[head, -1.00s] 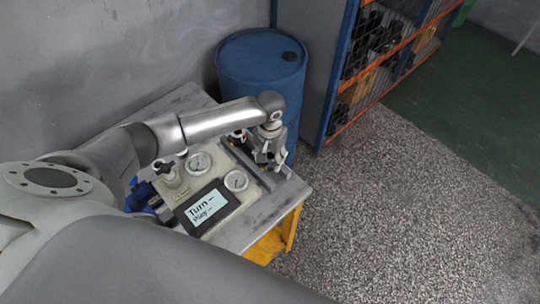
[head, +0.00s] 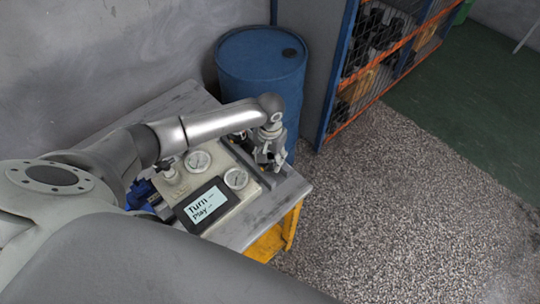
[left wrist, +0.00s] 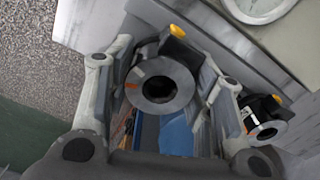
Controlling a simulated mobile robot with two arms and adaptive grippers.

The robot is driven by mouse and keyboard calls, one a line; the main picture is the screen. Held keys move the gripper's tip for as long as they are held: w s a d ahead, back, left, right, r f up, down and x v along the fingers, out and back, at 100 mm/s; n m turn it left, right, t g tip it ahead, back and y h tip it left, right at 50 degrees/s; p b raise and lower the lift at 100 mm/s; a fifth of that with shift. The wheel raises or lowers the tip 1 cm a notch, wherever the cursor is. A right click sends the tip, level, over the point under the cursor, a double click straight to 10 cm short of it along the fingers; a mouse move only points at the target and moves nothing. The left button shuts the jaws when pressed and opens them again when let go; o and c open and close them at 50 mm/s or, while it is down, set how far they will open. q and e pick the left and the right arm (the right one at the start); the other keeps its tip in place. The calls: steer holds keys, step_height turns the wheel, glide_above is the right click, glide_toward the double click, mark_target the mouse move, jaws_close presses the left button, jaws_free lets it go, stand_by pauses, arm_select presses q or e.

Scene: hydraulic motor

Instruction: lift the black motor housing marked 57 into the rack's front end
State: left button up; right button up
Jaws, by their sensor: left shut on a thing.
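My left gripper (head: 268,152) is over the right part of the grey table, beside the gauge panel. In the left wrist view its fingers (left wrist: 160,100) are on either side of a motor housing (left wrist: 164,84) with a grey ring face, a dark bore and a yellow knob. It is shut on this housing. No number 57 is readable on it. A second, similar dark housing (left wrist: 265,118) with a grey ring and yellow knob is to its right. A grey rail (head: 272,179), perhaps the rack, runs under the gripper, partly hidden. My right gripper is not in view.
The gauge panel (head: 189,184) with two dials and a lettered screen (head: 206,205) stands close beside the gripper. A blue drum (head: 255,75) is behind the table. A blue and orange caged shelf (head: 378,70) stands farther back. The floor at right is clear.

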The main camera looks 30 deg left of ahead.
arm_select(q)
steer(key=shift+f, duration=0.6)
stand_by(0.7)
steer(key=o, duration=1.6)
steer(key=shift+c, duration=0.2)
steer(key=o, duration=0.4)
steer(key=shift+r, duration=0.1)
